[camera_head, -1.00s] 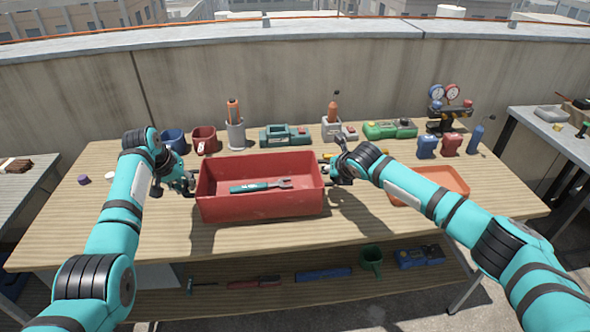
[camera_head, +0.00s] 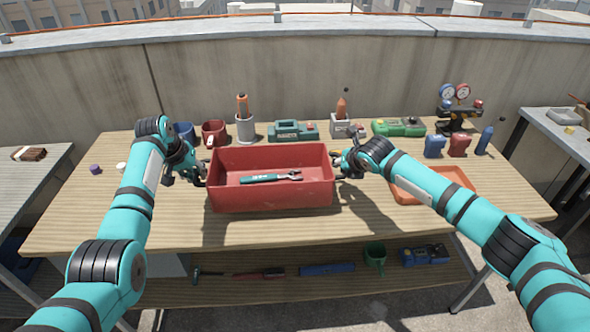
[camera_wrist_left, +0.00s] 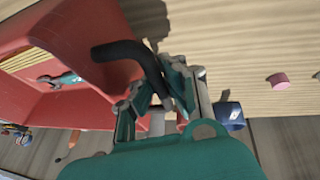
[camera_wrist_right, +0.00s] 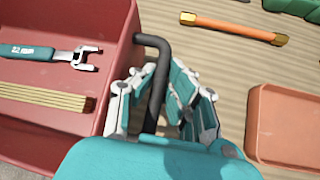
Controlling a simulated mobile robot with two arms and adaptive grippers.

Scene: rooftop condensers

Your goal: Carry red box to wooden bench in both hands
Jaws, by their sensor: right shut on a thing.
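The red box (camera_head: 270,198) is an open tray at the middle of the wooden bench (camera_head: 130,225); I cannot tell whether it touches the bench top. A teal-handled wrench (camera_head: 270,178) lies inside it. In the right wrist view, my right gripper (camera_wrist_right: 158,95) is shut on the box's black right handle (camera_wrist_right: 160,60). In the left wrist view, the black left handle (camera_wrist_left: 125,48) runs between the fingers of my left gripper (camera_wrist_left: 160,90); whether they grip it is unclear. In the head view, my left gripper (camera_head: 200,175) and right gripper (camera_head: 340,166) are at opposite ends of the box.
Mugs (camera_head: 214,133), a grey holder (camera_head: 245,130), a green case (camera_head: 293,131) and gauges (camera_head: 455,105) stand along the back. An orange tray (camera_head: 432,190) lies right of the box. The bench front is clear. Grey tables (camera_head: 35,185) stand at both sides.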

